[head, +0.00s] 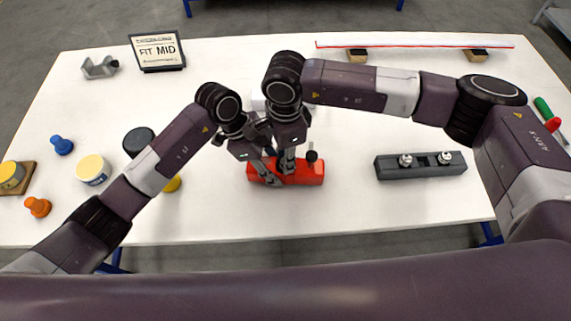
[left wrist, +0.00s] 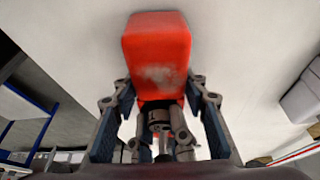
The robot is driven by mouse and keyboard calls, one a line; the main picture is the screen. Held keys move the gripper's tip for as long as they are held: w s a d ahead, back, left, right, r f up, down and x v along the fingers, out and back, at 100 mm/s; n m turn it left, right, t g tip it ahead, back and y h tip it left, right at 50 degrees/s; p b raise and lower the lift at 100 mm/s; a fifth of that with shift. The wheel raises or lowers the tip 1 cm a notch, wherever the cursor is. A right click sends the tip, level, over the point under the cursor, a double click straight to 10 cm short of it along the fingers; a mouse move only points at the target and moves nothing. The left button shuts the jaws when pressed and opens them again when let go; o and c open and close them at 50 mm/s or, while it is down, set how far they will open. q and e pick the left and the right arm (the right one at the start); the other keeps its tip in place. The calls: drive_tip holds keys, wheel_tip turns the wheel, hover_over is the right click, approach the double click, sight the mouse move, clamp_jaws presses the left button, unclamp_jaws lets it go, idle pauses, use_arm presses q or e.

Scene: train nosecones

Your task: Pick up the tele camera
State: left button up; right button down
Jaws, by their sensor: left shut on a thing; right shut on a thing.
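A long red block (head: 312,172) with a dark knob on top lies near the front middle of the table in the head view. I take it to be the tele camera, but no label shows. My left gripper (head: 268,177) is shut on its left part. My right gripper (head: 287,163) comes down close beside it and is shut near the block's middle. In the left wrist view the red block (left wrist: 157,55) rises between the fingers of my left gripper (left wrist: 160,98). A dark round part (left wrist: 158,118) shows beneath it. The contact points are partly hidden.
A dark grey fixture (head: 420,166) with two metal knobs lies right of the block. A "FIT MID" sign (head: 158,50) stands at back left. Free table lies between block and fixture.

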drive_tip(key=shift+r, duration=0.1)
use_arm(q)
drive_tip(key=o, duration=1)
use_arm(e)
wheel_tip(320, 180, up, 10)
use_arm(q)
drive_tip(key=v, duration=1.2)
